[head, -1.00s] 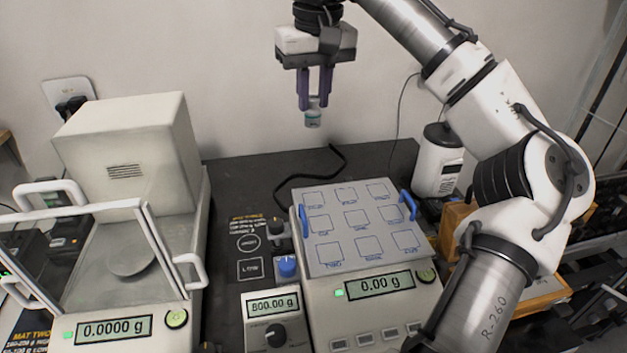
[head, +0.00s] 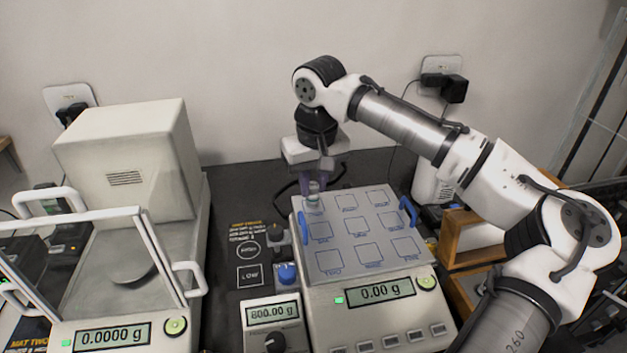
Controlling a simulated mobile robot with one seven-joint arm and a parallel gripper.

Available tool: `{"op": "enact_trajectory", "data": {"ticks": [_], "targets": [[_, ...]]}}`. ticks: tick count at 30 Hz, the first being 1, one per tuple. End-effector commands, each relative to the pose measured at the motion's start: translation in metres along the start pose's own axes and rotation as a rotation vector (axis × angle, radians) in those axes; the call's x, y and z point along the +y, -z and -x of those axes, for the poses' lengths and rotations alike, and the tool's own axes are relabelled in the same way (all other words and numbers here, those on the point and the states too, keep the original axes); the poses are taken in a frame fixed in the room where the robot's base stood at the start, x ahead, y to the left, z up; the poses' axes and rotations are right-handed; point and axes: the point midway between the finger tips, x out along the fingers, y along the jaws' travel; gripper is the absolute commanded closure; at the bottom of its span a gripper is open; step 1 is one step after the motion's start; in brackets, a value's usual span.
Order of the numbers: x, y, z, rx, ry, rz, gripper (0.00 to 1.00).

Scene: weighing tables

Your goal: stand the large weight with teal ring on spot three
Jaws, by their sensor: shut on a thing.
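My gripper (head: 313,187) is shut on a small metal weight with a teal ring (head: 313,203). The weight is upright at the far left corner of the grey plate (head: 337,248), over the back left marked square. The plate has several blue outlined squares with labels too small to read surely, so I cannot tell which is spot three. The balance display (head: 373,291) under the plate reads 0.00 g. I cannot tell whether the weight touches the plate.
Blue handles (head: 409,211) stand up at the plate's left and right sides. An analytical balance (head: 130,165) with a glass front stands at the left. A small display (head: 273,313) reads 800.00 g. The other squares are empty.

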Motion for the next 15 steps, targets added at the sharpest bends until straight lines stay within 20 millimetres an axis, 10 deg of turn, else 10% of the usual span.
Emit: {"op": "enact_trajectory", "data": {"ticks": [8, 9, 15], "targets": [[-0.0002, -0.0001, -0.0016, 0.0, 0.001, 0.0, 1.0], [-0.0003, -0.0003, -0.0025, 0.0, 0.002, 0.0, 0.77], [-0.0001, -0.0002, -0.0018, 0.0, 0.0, 0.0, 0.56]]}}
